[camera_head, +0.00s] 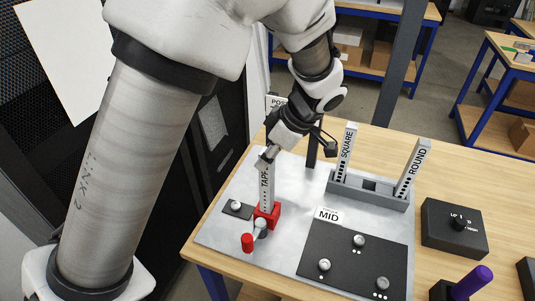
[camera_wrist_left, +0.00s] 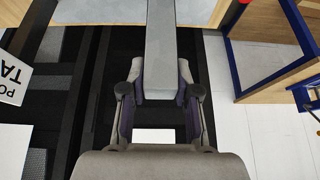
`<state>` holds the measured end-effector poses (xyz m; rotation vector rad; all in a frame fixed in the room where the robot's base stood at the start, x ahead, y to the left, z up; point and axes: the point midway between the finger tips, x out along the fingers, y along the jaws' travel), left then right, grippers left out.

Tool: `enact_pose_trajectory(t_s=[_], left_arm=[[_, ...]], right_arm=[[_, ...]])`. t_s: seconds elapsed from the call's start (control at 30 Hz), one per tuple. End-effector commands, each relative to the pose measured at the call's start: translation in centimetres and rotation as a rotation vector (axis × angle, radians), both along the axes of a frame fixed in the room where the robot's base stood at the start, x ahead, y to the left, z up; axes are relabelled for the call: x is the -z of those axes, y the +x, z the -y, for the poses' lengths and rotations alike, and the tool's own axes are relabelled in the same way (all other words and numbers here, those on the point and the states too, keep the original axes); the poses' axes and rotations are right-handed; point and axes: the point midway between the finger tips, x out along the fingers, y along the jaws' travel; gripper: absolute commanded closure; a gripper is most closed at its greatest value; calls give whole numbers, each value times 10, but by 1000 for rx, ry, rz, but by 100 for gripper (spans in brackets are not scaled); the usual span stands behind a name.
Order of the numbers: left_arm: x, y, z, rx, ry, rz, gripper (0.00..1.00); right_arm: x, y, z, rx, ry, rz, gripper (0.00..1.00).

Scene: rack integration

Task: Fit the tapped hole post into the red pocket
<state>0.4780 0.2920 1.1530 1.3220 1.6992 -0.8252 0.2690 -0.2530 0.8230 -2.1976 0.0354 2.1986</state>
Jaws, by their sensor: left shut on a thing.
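The tapped hole post (camera_head: 266,190) is a light grey upright bar with a black "TAPP..." label, partly covered at its top. My left gripper (camera_head: 270,153) is shut on its upper end. Its lower end meets the red pocket (camera_head: 275,210), a small red block on the light grey plate. I cannot tell whether the post is fully seated. In the left wrist view the post (camera_wrist_left: 174,45) runs between the fingers (camera_wrist_left: 160,88) as a plain grey bar. My right gripper is not in view.
A red knob (camera_head: 247,243) stands in front of the pocket. A grey rack (camera_head: 368,193) holds the SQUARE post (camera_head: 346,146) and ROUND post (camera_head: 413,165). A black panel (camera_head: 340,255) with silver knobs, a black dial box (camera_head: 454,228) and a purple handle (camera_head: 473,281) lie right.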

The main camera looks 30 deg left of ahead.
Motion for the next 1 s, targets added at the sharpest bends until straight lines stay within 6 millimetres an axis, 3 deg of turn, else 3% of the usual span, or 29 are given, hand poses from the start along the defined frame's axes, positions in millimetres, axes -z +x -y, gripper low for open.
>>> enact_pose_trajectory(t_s=[0.4,0.43,0.5,0.83,1.0], left_arm=[[11,0,0,0,0,0,100],[10,0,0,0,0,1,63],[10,0,0,0,0,0,40],[9,0,1,0,0,1,40],[-12,4,11,1,1,6,40]], right_arm=[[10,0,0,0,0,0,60],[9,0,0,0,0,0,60],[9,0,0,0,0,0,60],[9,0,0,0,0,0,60],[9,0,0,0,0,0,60]])
